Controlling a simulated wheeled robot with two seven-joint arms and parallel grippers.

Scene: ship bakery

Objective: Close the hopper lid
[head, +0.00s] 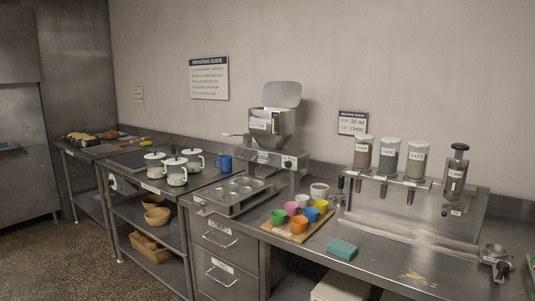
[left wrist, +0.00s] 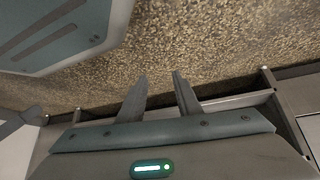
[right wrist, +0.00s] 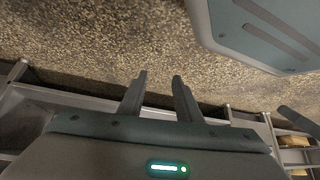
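The hopper (head: 271,133) is a grey metal box on a machine on the counter, in the middle of the head view. Its lid (head: 283,94) stands raised, tilted up at the back of the hopper near the wall. A label is on the hopper's front. My left gripper (left wrist: 159,80) is open and empty, over the speckled floor in the left wrist view. My right gripper (right wrist: 160,80) is open and empty, also over the floor in the right wrist view. Neither gripper shows in the head view, and both are away from the hopper.
A board of coloured cups (head: 284,234), a teal sponge (head: 342,248) and a dispenser rack (head: 410,206) stand to the right. White lidded pots (head: 177,172) and a blue mug (head: 224,163) stand left. The front counter is partly clear.

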